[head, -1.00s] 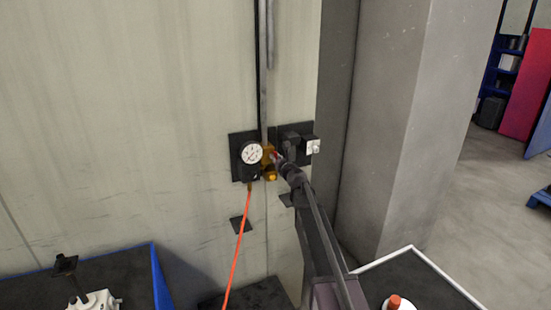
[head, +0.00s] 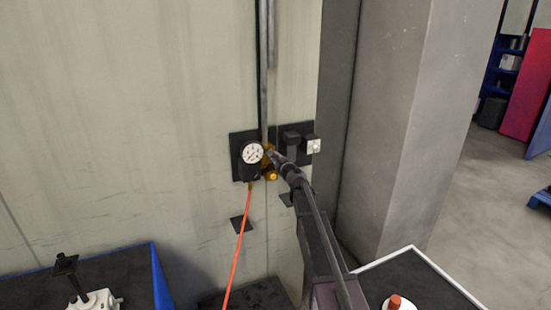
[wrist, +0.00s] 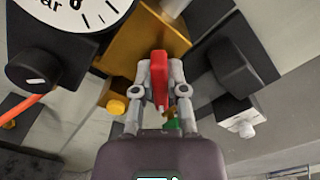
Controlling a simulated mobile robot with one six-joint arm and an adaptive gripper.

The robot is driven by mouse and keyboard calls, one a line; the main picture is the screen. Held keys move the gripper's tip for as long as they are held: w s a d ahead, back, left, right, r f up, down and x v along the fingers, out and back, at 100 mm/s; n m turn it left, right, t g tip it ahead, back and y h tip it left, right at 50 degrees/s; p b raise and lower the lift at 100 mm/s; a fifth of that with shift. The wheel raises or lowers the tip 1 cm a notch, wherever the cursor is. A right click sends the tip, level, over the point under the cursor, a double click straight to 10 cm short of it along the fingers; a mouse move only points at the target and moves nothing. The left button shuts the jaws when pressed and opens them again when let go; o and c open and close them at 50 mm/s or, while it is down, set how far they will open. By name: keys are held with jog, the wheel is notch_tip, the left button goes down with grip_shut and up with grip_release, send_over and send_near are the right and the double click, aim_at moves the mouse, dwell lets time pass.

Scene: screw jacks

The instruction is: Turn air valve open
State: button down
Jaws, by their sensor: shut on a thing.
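The red valve lever (wrist: 159,78) stands in front of the brass valve body (wrist: 140,42) in the wrist view. My gripper (wrist: 160,72) is shut on this lever, with one grey finger on each side of it. In the head view my gripper (head: 273,157) reaches the brass valve body (head: 268,162) on the wall, just right of the round white pressure gauge (head: 251,153). The lever is hidden there behind my gripper. The gauge's lower edge also shows in the wrist view (wrist: 75,12).
An orange hose (head: 238,235) hangs below the gauge. A dark box with a white switch (head: 313,146) sits close on the right, near a grey pillar (head: 390,120). A yellow knob (wrist: 116,107) is below the valve. Trays stand at lower left and right.

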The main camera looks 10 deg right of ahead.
jog(key=n, duration=0.4)
jog(key=shift+f+n, duration=0.1)
jog(key=shift+n, duration=0.2)
jog(key=n, duration=0.4)
jog(key=shift+f+n, duration=0.1)
jog(key=shift+n, duration=0.3)
jog(key=shift+a, duration=0.1)
jog(key=c, duration=0.7)
grip_release()
jog(key=shift+o, duration=0.2)
jog(key=shift+s, duration=0.15)
jog(key=v, duration=1.1)
jog(key=shift+s, duration=0.35)
